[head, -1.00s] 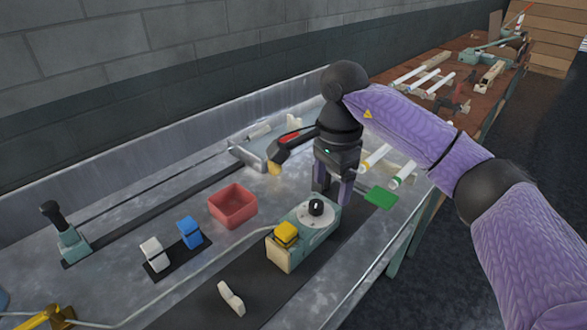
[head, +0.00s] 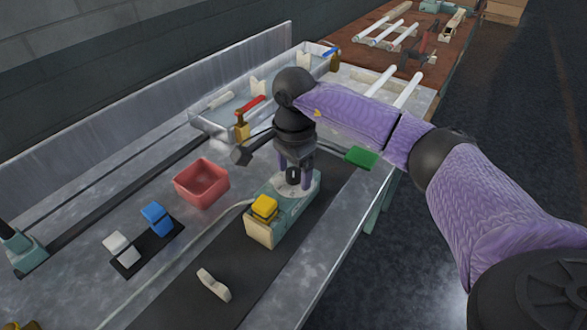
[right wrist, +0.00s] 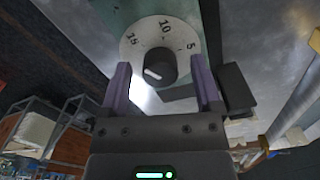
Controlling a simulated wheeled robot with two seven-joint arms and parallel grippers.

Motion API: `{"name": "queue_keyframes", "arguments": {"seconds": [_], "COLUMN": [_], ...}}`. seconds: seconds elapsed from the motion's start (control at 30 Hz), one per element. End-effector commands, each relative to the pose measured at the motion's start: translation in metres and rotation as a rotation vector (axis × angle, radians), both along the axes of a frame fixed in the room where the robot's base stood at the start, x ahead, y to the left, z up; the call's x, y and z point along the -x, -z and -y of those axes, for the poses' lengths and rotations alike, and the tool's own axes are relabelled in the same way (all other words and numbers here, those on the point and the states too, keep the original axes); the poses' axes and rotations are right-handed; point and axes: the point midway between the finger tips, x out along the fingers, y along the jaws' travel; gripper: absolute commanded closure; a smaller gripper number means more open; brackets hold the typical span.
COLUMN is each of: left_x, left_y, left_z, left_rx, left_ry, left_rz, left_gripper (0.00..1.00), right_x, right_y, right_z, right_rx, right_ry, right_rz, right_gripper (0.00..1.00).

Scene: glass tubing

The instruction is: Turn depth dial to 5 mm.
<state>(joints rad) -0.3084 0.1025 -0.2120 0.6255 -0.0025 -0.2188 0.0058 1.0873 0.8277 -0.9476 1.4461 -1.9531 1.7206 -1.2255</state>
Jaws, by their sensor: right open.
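The depth dial shows in the right wrist view as a black knob (right wrist: 160,64) on a round white plate (right wrist: 130,52) marked 15, 10 and 5. A white mark sits on the lower left of the knob's face, away from the 5. In the head view the knob (head: 293,175) is on top of a teal and cream box (head: 285,213) with a yellow block (head: 264,207) at its near end. My right gripper (head: 294,182) points down over the dial, open, with one finger on each side of the knob. Contact cannot be told. My left gripper is out of view.
A red bin (head: 202,184), blue (head: 157,216) and white (head: 120,248) rocker pieces lie to the left. A loose cream piece (head: 213,285) is on the dark strip in front. A green plate (head: 361,157) is right of the gripper. A tray (head: 225,125) stands behind.

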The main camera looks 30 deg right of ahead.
Motion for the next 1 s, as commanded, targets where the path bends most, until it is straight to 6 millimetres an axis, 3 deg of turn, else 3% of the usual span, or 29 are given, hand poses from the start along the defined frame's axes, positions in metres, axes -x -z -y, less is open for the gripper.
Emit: {"name": "queue_keyframes", "arguments": {"seconds": [0.07,0.43,0.77,1.0], "left_x": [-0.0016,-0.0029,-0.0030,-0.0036], "left_y": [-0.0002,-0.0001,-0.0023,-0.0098], "left_z": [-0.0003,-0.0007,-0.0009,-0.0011], "left_rx": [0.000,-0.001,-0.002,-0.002], "left_ry": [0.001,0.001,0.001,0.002], "left_rz": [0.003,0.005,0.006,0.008], "left_gripper": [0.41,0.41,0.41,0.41], "right_x": [0.0000,0.0000,0.0000,-0.0001], "right_y": [-0.0003,-0.0006,-0.0014,-0.0027], "right_z": [-0.0001,-0.0001,0.0000,0.0000], "right_rx": [0.000,0.000,0.000,0.000], "right_ry": [0.000,0.000,0.035,0.179], "right_rz": [0.000,0.000,0.000,0.000], "right_gripper": [0.23,1.00,1.00,1.00]}}
